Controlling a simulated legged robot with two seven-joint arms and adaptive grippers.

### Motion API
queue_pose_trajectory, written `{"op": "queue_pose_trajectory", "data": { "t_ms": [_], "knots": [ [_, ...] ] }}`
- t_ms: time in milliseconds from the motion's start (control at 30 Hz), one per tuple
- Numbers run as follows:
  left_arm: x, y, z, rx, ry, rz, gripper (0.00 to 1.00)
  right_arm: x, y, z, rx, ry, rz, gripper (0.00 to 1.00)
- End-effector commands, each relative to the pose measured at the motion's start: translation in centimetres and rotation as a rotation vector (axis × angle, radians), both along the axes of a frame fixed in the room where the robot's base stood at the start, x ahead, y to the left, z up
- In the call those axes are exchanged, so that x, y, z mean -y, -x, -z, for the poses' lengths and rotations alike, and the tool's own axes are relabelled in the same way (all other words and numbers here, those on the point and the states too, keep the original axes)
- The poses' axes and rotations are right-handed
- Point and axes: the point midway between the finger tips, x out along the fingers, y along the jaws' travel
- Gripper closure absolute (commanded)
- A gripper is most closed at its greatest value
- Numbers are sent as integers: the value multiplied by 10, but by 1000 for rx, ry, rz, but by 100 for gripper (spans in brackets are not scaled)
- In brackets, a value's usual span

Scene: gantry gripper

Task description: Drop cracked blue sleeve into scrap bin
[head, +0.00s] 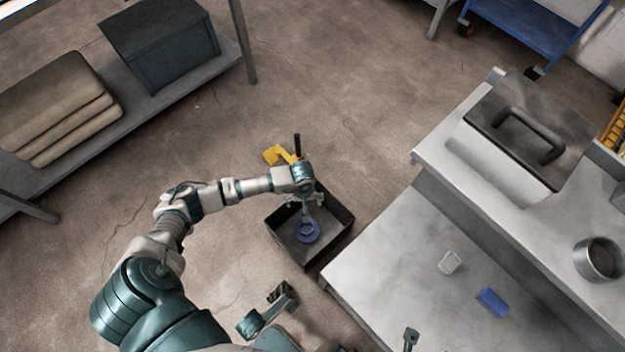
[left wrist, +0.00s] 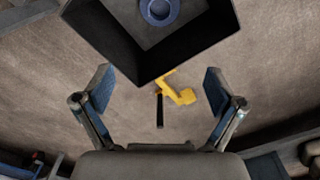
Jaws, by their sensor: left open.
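The blue sleeve (head: 307,234) is a ring-shaped piece lying inside the dark open scrap bin (head: 334,246) on the floor. The left wrist view also shows the sleeve (left wrist: 160,9) on the bin's floor, inside the bin walls (left wrist: 112,40). No crack can be made out. My left gripper (head: 306,205) is above the bin in the head view. In the left wrist view my left gripper (left wrist: 159,88) has its fingers wide apart with nothing between them. What seem to be my right gripper's tips (head: 427,343) barely show at the bottom edge; their state is unclear.
A yellow object (head: 276,154) with a dark rod lies beyond the bin. A grey workbench (head: 390,260) stands right of the bin, with a pale block (head: 449,262) and a blue block (head: 493,302) on it. A shelf with a dark box (head: 165,55) is at upper left.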

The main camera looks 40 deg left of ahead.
Motion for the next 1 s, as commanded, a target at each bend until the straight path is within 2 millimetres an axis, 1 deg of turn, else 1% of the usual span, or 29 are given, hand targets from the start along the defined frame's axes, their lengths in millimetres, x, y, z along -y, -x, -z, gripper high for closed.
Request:
{"op": "queue_pose_trajectory", "data": {
  "t_ms": [33,100,200,300,400,833,867,933,967,1000],
  "knots": [
    [-1,-1,-12,4,-3,1,6,0,0,0,0,0,0,100],
    [-1,-1,-24,3,-2,2,6,0,0,0,0,0,0,100],
    [0,-1,-37,2,-1,0,6,0,0,0,0,0,0,100],
    [0,0,-43,0,-1,0,6,0,0,0,0,0,0,100],
    [0,0,-46,-1,-1,0,6,0,0,0,0,0,0,100],
    [1,0,-46,-1,1,-1,6,0,-3,1,-2,0,0,100],
    [3,1,-45,-3,8,-3,6,0,-1,0,0,-1,0,100],
    [15,7,-43,-15,46,-15,6,0,0,0,0,-1,0,100],
    [24,11,-42,-24,74,-25,6,0,0,0,0,-1,0,100],
    [41,18,-40,-44,126,-44,6,0,0,0,0,-1,0,100]
  ]
}}
